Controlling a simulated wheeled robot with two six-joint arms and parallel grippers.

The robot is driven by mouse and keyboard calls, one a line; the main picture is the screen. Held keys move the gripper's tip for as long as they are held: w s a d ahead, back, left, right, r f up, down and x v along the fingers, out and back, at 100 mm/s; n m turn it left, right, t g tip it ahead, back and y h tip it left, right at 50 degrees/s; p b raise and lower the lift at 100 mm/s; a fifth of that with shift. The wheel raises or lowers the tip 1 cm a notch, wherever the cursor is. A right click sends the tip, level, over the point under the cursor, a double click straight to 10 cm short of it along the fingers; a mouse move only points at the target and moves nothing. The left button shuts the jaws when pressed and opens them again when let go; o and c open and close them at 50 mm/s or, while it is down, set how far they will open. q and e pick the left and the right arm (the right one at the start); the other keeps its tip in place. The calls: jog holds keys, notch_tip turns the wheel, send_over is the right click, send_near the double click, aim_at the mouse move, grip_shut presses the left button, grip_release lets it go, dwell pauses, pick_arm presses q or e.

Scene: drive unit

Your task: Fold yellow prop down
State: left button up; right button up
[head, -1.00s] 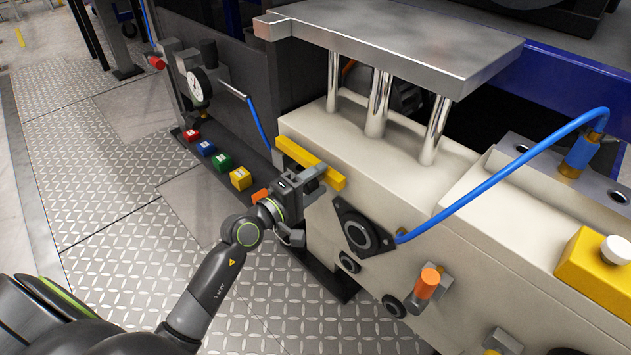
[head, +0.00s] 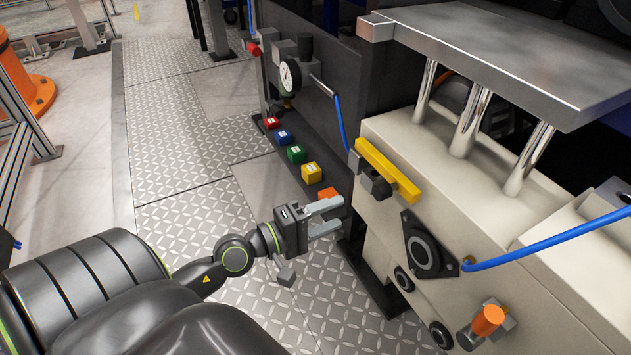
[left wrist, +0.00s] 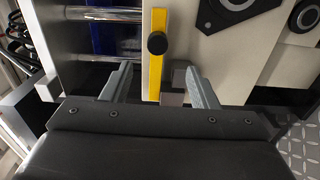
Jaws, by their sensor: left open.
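The yellow prop (head: 388,170) is a long bar on the upper front of the cream housing (head: 480,205). It lies along the top edge, sloping down to the right in the head view. A black knob (head: 377,186) stands out from its face. My left gripper (head: 335,216) is open and empty, apart from the prop and to its lower left. In the left wrist view the prop (left wrist: 155,75) runs up the picture, lined up between the two open fingers (left wrist: 161,70), with the knob (left wrist: 157,43) beyond the fingertips. My right gripper is out of view.
Several coloured blocks (head: 295,154) sit in a row on a dark ledge at left. A gauge (head: 290,76) is above them. A metal plate (head: 490,50) on posts overhangs the housing. A blue hose (head: 540,240) crosses its front. The plated floor (head: 200,225) is clear.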

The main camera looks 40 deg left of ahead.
pick_arm(q)
jog(key=shift+b+v, duration=0.4)
jog(key=shift+v, duration=1.05)
